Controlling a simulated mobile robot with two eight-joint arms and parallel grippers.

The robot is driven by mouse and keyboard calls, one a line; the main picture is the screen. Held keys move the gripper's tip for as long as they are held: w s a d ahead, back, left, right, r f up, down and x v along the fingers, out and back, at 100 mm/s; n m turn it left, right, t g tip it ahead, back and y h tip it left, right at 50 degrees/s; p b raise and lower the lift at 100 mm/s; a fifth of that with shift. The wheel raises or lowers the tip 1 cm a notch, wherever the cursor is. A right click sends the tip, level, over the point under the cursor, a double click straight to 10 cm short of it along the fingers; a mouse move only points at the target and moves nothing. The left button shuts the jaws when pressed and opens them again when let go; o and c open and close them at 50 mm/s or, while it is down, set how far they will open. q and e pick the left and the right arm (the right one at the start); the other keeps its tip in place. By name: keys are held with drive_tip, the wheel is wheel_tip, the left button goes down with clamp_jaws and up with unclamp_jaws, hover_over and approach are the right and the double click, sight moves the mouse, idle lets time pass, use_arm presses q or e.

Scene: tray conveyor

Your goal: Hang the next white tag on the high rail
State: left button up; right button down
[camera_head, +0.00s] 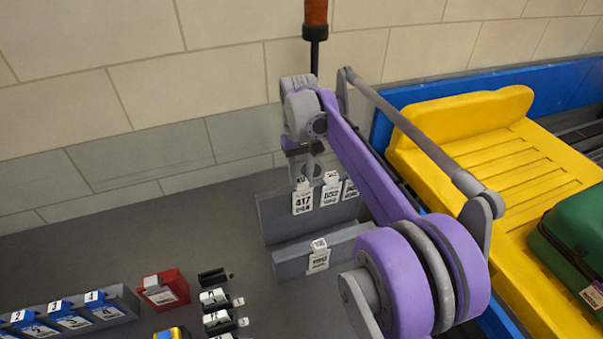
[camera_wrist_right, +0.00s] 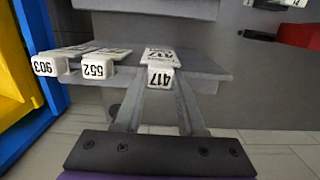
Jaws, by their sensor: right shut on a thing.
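My right gripper (camera_head: 304,180) points down at the high rail (camera_head: 268,222), a grey upright board at the back. It is shut on the white tag 417 (camera_head: 303,203); in the right wrist view its fingers (camera_wrist_right: 160,88) close on the head of tag 417 (camera_wrist_right: 160,77). The tag is upright against the rail's front, near its left end; I cannot tell whether it bears on the rail. Tag 552 (camera_head: 331,194) and tag 903 (camera_head: 350,190) hang to its right. My left gripper is not in view.
A lower grey rail (camera_head: 291,267) in front bears one white tag (camera_head: 318,257). White tags in dark holders (camera_head: 214,297), a red box (camera_head: 161,290) and a rack with blue tags (camera_head: 125,298) stand at left. A yellow tray (camera_head: 490,160) with a green case (camera_head: 580,235) is at right.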

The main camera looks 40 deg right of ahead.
idle(0.3)
drive_tip(key=shift+c, duration=2.1)
unclamp_jaws()
wheel_tip(320, 180, up, 11)
drive_tip(key=s+a+f+n+t, duration=0.1)
drive_tip(key=s+a+f+t, duration=0.2)
drive_tip(key=s+a+f, duration=0.4)
drive_tip(key=s+a+f+n+t, duration=0.2)
drive_tip(key=s+a+f, duration=0.6)
drive_tip(key=f, duration=0.6)
drive_tip(key=a+t, duration=0.1)
drive_tip(key=a, duration=0.1)
drive_tip(key=shift+s+a+n+t+p, duration=0.2)
drive_tip(key=shift+a+n+t+p, duration=0.1)
drive_tip(key=shift+a+t+p, duration=0.1)
